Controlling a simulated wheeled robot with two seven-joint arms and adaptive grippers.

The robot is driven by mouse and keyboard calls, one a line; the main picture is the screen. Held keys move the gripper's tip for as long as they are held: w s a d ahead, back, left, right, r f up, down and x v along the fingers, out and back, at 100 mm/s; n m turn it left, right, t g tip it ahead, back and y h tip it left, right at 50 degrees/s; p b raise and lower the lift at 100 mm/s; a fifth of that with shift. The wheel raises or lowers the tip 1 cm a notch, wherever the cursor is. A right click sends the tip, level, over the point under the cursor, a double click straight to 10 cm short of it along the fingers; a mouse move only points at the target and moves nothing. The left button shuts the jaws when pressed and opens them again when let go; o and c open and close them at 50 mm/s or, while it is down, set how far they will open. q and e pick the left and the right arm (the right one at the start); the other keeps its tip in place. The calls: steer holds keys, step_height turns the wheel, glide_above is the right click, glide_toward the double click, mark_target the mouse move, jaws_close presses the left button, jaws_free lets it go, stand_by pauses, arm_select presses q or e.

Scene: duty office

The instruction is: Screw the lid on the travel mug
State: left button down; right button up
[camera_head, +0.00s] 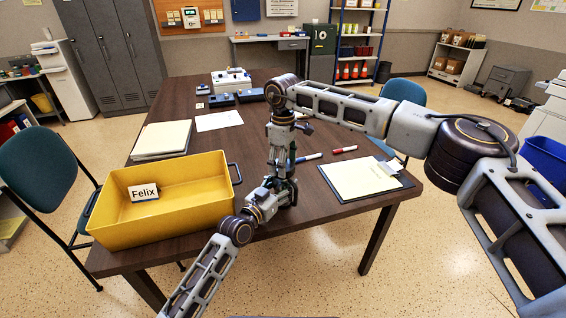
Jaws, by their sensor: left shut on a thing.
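My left gripper (285,188) comes in from the lower left and is low over the table's near middle, right of the yellow tray. It is shut on what seems to be the travel mug, which my grippers almost wholly hide. My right gripper (281,150) points straight down directly above the left one, with its fingers around the same spot. Whether it is open or shut does not show. The lid cannot be made out between the two grippers.
A yellow tray (190,222) with a "Felix" card (144,192) stands at the table's left front. Paper stacks (162,139) lie behind it. Several devices (231,82) stand at the back.

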steer(key=shift+r, duration=0.1)
steer(key=o, duration=0.9)
steer(key=shift+o, duration=0.2)
steer(key=shift+r, duration=2.2)
steer(key=shift+c, duration=0.4)
